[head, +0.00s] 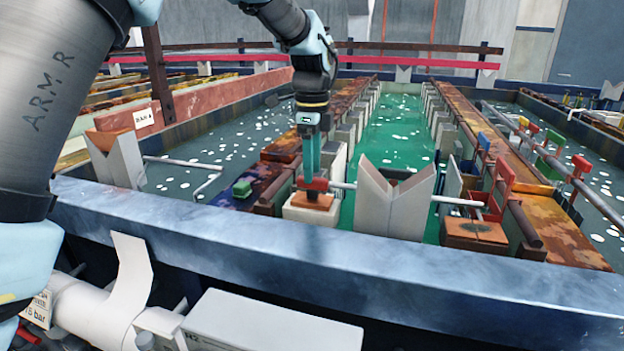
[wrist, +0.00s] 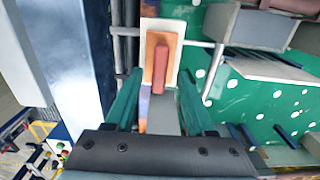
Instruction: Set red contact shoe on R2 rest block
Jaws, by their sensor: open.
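A small red shoe (head: 313,184) sits on the orange-brown pad of a pale rest block (head: 311,214), just beyond the front tank wall. In the wrist view the red shoe (wrist: 161,67) lies lengthwise on the orange pad, with the cream block (wrist: 150,23) around it. My gripper (head: 310,176) points down right above the shoe. In the wrist view its two teal fingers stand apart on either side, with the shoe's near end between or just ahead of them; the gripper (wrist: 158,86) is open. I cannot read any R2 label.
A pale V-shaped support (head: 394,205) stands right of the block, with a grey rod beside it. Another orange-topped block (head: 474,231) and red brackets (head: 501,180) stand farther right. A green piece (head: 242,188) lies on the rusty rail at left. The blue-grey wall (head: 330,255) runs across the front.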

